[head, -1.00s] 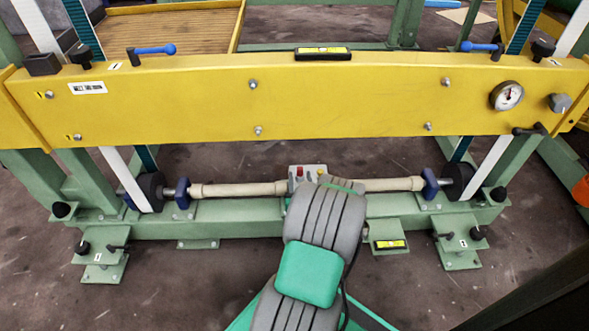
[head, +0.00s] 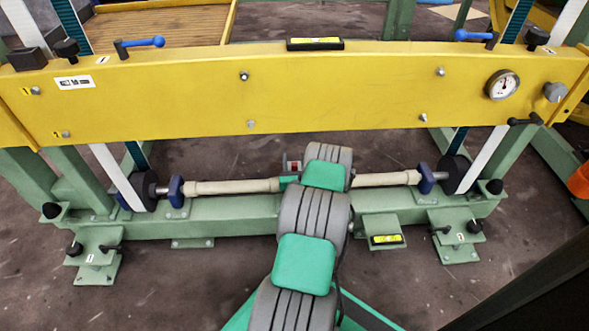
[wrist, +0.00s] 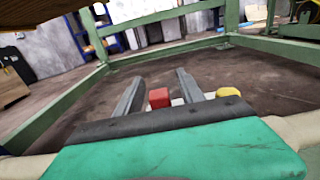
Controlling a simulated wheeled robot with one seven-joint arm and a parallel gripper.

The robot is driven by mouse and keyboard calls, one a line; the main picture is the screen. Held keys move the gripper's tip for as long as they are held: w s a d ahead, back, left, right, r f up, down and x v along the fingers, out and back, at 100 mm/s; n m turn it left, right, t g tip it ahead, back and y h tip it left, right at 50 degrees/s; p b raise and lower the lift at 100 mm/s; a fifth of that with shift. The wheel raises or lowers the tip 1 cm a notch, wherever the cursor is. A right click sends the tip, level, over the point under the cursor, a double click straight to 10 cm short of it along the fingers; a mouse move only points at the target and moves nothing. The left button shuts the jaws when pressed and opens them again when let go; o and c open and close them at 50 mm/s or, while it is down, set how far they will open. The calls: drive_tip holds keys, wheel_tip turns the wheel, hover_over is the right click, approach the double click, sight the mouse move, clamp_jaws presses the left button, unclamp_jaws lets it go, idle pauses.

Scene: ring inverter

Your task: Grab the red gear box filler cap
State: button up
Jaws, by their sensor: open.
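The red cap (wrist: 159,98) shows in the wrist view as a small red block between the two grey fingers of my gripper (wrist: 160,80). The fingers are open, with gaps on both sides of the cap; it sits nearer their base than their tips in the picture. A yellow cap (wrist: 228,92) is to the right of the right finger. Pale parts of the box around the caps show only in part. In the head view a bit of red (head: 298,165) shows left of my arm, which hides the rest of the box and my fingers.
A cream roller shaft (head: 235,187) runs left and right behind my arm. A thick yellow beam (head: 330,95) crosses above it, with a gauge (head: 502,85) at right. A green base beam (head: 225,210) lies below the shaft.

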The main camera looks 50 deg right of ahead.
clamp_jaws()
idle(0.3)
drive_tip(key=shift+r, duration=0.1)
